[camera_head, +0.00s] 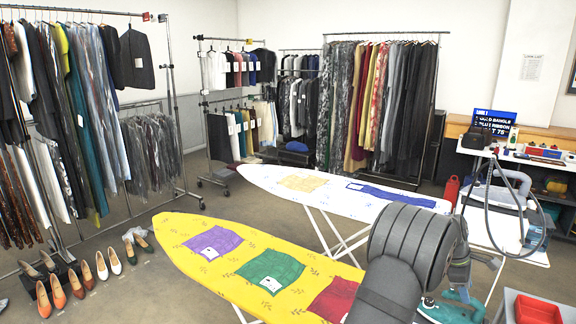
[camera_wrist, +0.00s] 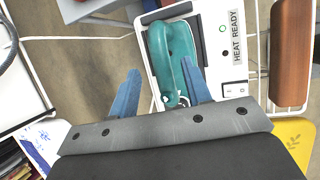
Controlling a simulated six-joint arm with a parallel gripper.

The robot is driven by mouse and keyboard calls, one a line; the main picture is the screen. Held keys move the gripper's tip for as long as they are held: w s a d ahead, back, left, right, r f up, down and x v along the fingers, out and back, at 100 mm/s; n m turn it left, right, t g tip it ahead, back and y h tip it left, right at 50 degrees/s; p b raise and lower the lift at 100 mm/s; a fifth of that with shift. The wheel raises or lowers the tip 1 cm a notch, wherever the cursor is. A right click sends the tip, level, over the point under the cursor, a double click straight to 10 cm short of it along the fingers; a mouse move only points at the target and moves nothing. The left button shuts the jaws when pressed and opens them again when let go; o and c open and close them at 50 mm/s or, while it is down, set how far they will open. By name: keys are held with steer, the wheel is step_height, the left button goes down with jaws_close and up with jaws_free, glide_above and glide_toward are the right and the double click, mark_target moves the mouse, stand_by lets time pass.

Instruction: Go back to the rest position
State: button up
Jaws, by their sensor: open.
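My gripper (camera_wrist: 160,68) is open, with its two blue fingers spread apart in the wrist view. A teal iron (camera_wrist: 165,55) lies beyond and between the fingertips, its handle near the right finger; I cannot tell whether they touch. The iron rests on a white stand (camera_wrist: 213,50) marked "HEAT READY". In the head view the teal iron (camera_head: 450,312) shows at the bottom right, and my arm's thick grey links hide most of my gripper and part of the stand.
A yellow ironing board (camera_head: 190,265) carries purple, green and red cloths. A white ironing board (camera_head: 262,180) behind it carries yellow and blue cloths. A red tray (camera_head: 538,310) is at the lower right. A dark hose (camera_head: 490,228) hangs right of my arm. Clothes racks stand behind.

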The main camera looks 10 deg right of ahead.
steer(key=x, duration=0.5)
steer(key=shift+d+f, duration=0.1)
steer(key=shift+f, duration=0.2)
steer(key=r, duration=0.5)
steer(key=shift+s, duration=0.3)
steer(key=s+r, duration=0.7)
steer(key=s, duration=0.4)
steer(key=w+a+f, duration=0.1)
steer(key=w+a, duration=0.5)
steer(key=a, duration=0.6)
steer(key=w+a+f, duration=0.1)
steer(key=w+a, duration=0.6)
steer(key=a, duration=0.5)
steer(key=w+a+f+m, duration=0.1)
steer(key=w+a+f, duration=0.1)
steer(key=w, duration=0.3)
steer(key=shift+w+f, duration=0.3)
steer(key=shift+f, duration=0.35)
